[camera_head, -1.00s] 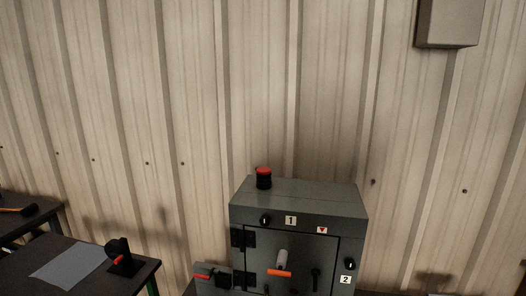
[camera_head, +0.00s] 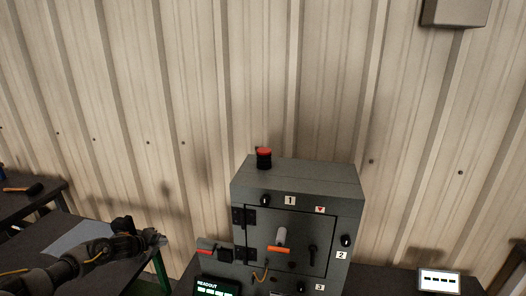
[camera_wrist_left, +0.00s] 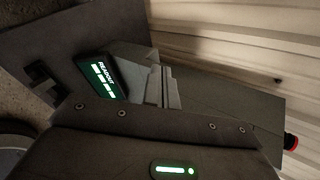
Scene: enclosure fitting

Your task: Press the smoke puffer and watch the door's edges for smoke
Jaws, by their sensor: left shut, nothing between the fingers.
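The grey enclosure (camera_head: 340,185) stands upright, with its door (camera_head: 263,226) shut in the front face. No smoke shows at the visible door edges. A black cylinder with a red top (camera_head: 264,158) stands on the enclosure's roof; I cannot tell surely whether it is the smoke puffer. Its red end also shows at the right edge of the left wrist view (camera_wrist_left: 291,142). A pale grip with an orange bar (camera_head: 279,243) is on the door. My left gripper (camera_head: 160,239) is shut and empty, left of the enclosure and apart from it. My right gripper is not in view.
A lit readout (camera_head: 216,289) stands low before the enclosure, and also shows in the left wrist view (camera_wrist_left: 103,79). A red-and-black item (camera_head: 206,251) sits beside the door. A grey cloth (camera_head: 80,236) lies on the left table. A white display (camera_head: 438,281) stands at right.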

